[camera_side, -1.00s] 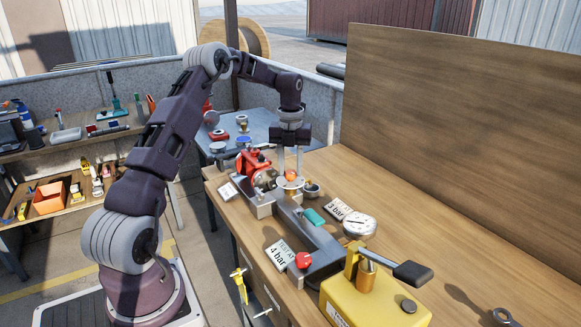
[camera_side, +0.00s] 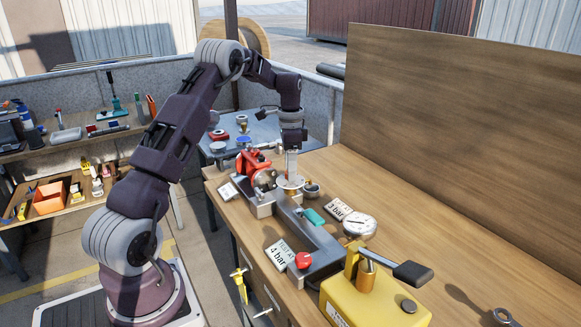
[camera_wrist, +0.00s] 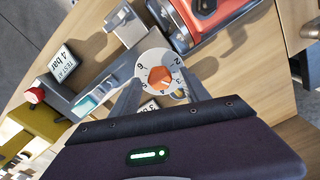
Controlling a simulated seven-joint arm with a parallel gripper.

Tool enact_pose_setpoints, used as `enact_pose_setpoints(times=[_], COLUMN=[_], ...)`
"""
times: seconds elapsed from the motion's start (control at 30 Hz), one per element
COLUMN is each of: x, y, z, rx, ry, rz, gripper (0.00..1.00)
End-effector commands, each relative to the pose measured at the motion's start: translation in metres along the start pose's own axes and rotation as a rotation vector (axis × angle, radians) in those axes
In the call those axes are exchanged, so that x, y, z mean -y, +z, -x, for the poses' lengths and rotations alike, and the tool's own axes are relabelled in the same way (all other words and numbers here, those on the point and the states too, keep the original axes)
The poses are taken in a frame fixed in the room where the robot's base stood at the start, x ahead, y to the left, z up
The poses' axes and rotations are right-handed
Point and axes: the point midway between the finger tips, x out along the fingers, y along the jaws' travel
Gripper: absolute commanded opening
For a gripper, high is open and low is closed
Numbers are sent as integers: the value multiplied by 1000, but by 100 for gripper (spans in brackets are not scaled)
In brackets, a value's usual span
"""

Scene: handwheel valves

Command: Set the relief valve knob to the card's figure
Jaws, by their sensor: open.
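The relief valve knob (camera_wrist: 160,77) is orange and sits on a round white dial (camera_wrist: 147,62) with numerals around it. I cannot tell surely which figure it points to. My gripper (camera_wrist: 159,80) is open, pointing down, with one finger on each side of the knob; I see no clear contact. In the side view my gripper (camera_side: 291,168) stands over the dial and hides the knob. A card (camera_side: 280,254) reading "TEST AT 4 bar" lies beside the grey block; it also shows in the wrist view (camera_wrist: 66,62). Another card (camera_side: 338,208) reads 3 bar.
A red device (camera_side: 253,161) stands close to the left of the dial. A grey block (camera_side: 320,240) carries a red knob (camera_side: 303,260) and a teal part (camera_side: 314,216). A gauge (camera_side: 360,224) and yellow pump (camera_side: 372,303) stand nearer the camera. The bench's right side is mostly clear.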

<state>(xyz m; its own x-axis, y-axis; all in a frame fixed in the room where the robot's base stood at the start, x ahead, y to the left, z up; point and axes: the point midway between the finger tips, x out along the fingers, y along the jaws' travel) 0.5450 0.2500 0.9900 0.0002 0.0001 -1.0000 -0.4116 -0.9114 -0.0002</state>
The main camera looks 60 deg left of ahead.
Motion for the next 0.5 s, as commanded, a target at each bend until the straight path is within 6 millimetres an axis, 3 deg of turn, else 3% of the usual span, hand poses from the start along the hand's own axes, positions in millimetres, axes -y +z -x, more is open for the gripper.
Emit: enact_pose_setpoints(times=[0.5], x=[0], y=[0], z=[56], rx=[-1], ry=[-1], rz=[-2], gripper=[54])
